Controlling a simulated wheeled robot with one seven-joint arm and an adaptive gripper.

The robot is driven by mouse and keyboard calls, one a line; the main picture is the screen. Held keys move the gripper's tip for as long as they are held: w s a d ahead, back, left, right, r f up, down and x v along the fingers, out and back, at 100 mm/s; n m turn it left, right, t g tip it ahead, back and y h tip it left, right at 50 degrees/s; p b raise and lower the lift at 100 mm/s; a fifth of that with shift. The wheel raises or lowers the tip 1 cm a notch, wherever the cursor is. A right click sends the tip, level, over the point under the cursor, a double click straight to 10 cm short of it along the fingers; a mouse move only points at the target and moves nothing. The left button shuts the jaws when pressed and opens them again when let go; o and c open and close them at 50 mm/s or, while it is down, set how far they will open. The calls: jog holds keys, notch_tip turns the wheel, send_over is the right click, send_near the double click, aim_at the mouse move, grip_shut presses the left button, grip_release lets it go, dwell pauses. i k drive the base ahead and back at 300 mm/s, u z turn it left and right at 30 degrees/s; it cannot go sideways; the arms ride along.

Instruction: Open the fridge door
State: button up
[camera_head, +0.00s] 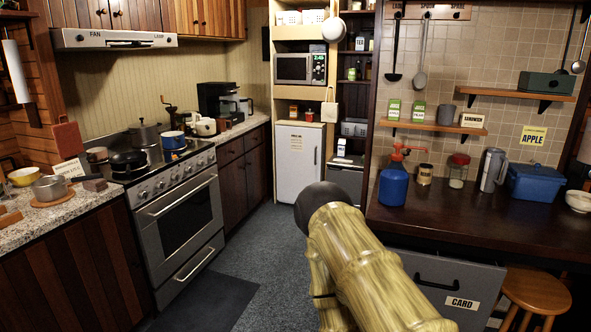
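The fridge (297,165) is a small white unit in the back cabinet column, under a microwave. Its door looks closed and faces me. A dark vertical handle (316,156) is near the door's right edge, and a small label sits high on the door. A bamboo-patterned link of my arm with a dark rounded end fills the lower middle and right of the view, in front of the floor and right counter. It ends below and to the right of the fridge in the picture. I see no gripper fingers.
A grey carpet aisle (262,262) runs clear towards the fridge. The stove (185,215) and counter line the left. A dark counter (450,212) with a blue jug (393,186) and blue box (543,184) stands at right, above a grey drawer. A wooden stool (537,292) is at lower right.

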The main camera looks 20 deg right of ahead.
aim_at(299, 150)
jog(key=z, duration=0.35)
jog(key=i, duration=6.7)
jog(key=z, duration=0.95)
